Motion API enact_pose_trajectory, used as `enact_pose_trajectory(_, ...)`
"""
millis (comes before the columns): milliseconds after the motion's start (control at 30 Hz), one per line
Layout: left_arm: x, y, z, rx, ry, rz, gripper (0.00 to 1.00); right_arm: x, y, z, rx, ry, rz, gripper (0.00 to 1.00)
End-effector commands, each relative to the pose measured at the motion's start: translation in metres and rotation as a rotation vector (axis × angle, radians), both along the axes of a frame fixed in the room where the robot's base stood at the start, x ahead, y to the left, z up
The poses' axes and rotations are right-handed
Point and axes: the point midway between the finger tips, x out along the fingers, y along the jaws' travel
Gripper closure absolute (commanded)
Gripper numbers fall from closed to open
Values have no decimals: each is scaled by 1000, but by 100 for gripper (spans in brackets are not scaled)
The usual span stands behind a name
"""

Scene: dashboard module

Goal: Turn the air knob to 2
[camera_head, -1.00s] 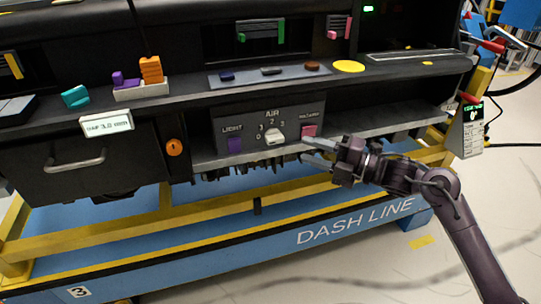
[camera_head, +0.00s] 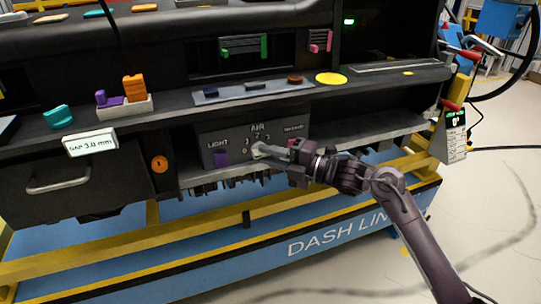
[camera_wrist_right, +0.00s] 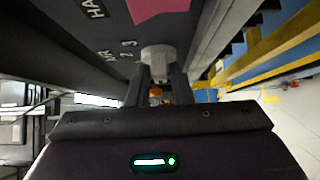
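The air knob (camera_head: 257,150) is a pale knob on the dark control panel (camera_head: 210,142), below the word AIR and its numbers. My right gripper (camera_head: 262,152) has its fingertips at the knob. In the right wrist view the pale knob (camera_wrist_right: 157,56) lies at the tips of the gripper's two dark fingers (camera_wrist_right: 160,76), which stand a little apart. I cannot tell whether they press on it. The fingers hide part of the knob, so its setting cannot be read. My left gripper is not in view.
A purple LIGHT button (camera_head: 220,158) sits left of the knob; a pink hazard button (camera_wrist_right: 147,9) shows beside it in the wrist view. A shelf above holds a grey strip with buttons (camera_head: 253,88) and a yellow disc (camera_head: 331,79). An orange round latch (camera_head: 159,164) is further left.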

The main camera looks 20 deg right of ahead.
Motion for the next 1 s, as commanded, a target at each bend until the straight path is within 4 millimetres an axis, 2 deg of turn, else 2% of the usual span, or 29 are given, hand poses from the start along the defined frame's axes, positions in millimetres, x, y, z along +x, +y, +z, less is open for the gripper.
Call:
enact_pose_trajectory(33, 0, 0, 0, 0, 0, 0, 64, 0, 0, 0, 0, 0, 0, 87)
enact_pose_trajectory(133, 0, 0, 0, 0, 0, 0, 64, 0, 0, 0, 0, 0, 0, 100)
enact_pose_trajectory(467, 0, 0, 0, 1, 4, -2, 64, 0, 0, -3, 27, 4, 0, 100)
enact_pose_trajectory(700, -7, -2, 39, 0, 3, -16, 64, 0, 0, -7, 149, 9, 0, 100)
enact_pose_trajectory(1000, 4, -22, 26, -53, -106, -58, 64, -1, 2, -12, 417, 17, 1, 100)
